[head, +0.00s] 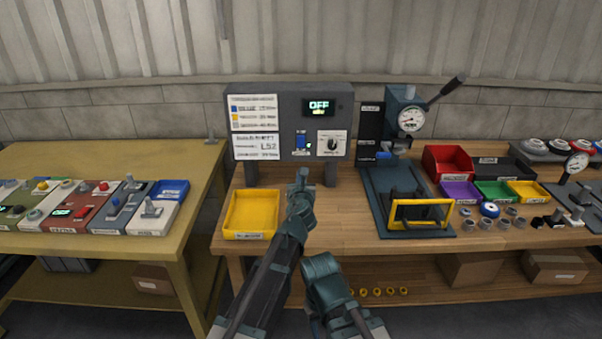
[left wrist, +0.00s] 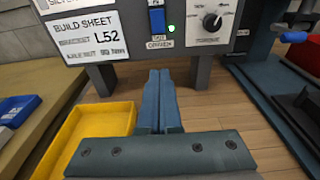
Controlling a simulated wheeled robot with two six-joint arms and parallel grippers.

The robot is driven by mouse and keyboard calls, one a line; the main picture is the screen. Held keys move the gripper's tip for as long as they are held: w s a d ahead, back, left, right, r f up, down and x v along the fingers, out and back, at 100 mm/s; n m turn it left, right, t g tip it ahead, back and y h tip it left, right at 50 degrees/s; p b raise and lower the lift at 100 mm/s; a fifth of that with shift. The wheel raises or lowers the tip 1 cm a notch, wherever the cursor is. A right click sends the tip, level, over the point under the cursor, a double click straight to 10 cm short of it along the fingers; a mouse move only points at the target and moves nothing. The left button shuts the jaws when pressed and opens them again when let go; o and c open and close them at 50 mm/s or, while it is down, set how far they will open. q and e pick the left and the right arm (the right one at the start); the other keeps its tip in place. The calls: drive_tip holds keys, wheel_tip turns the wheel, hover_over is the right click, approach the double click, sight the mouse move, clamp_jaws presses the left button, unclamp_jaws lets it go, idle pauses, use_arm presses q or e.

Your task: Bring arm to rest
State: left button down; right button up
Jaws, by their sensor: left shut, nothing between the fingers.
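My left arm reaches up the middle of the head view. Its gripper (head: 301,182) is shut and empty, in front of the grey control panel (head: 284,101). In the left wrist view the two fingers (left wrist: 158,95) lie together, pointing at the panel's lower part, below a blue switch (left wrist: 157,21) with a green light beside it. The panel's display reads OFF. My right arm (head: 330,285) shows folded at the bottom centre; its gripper is not visible.
A yellow tray (head: 251,213) stands on the wooden bench left of my left gripper. A press (head: 405,165) with a gauge and a yellow-framed guard stands to the right. Coloured bins (head: 448,163) and small parts lie further right. A yellow table (head: 120,242) with several modules stands at left.

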use_arm(q)
drive_tip(key=s+a+f+n+g+y, duration=0.25)
drive_tip(key=s+a+f+n, duration=0.2)
drive_tip(key=a+n, duration=0.35)
drive_tip(key=s+a+f+n+g+y, duration=0.25)
drive_tip(key=s+a+f+n, duration=0.2)
drive_tip(key=a+n, duration=0.3)
drive_tip(key=s+a+f+n+g+h, duration=0.1)
drive_tip(key=s+a+f+n+g, duration=0.1)
drive_tip(key=s+f+n+g, duration=0.35)
drive_tip(key=s+a+f+n+g+h, duration=0.1)
drive_tip(key=s+a+f+n+g, duration=0.1)
drive_tip(key=s+n, duration=0.6)
drive_tip(key=s+d+f+n+g+h, duration=0.2)
drive_tip(key=s+f+n+g+h, duration=0.1)
drive_tip(key=s+n, duration=0.55)
drive_tip(key=s+d+r+m+p, duration=0.2)
drive_tip(key=s+d+r+p, duration=0.2)
drive_tip(key=d, duration=0.1)
drive_tip(key=s+d+r+m+g+y+p, duration=0.1)
drive_tip(key=s+d+r+m+p, duration=0.2)
drive_tip(key=d, duration=0.3)
drive_tip(key=shift+s+d+r+p, duration=0.25)
drive_tip(key=shift+s+r+p, duration=0.1)
drive_tip(key=shift+r+p, duration=0.5)
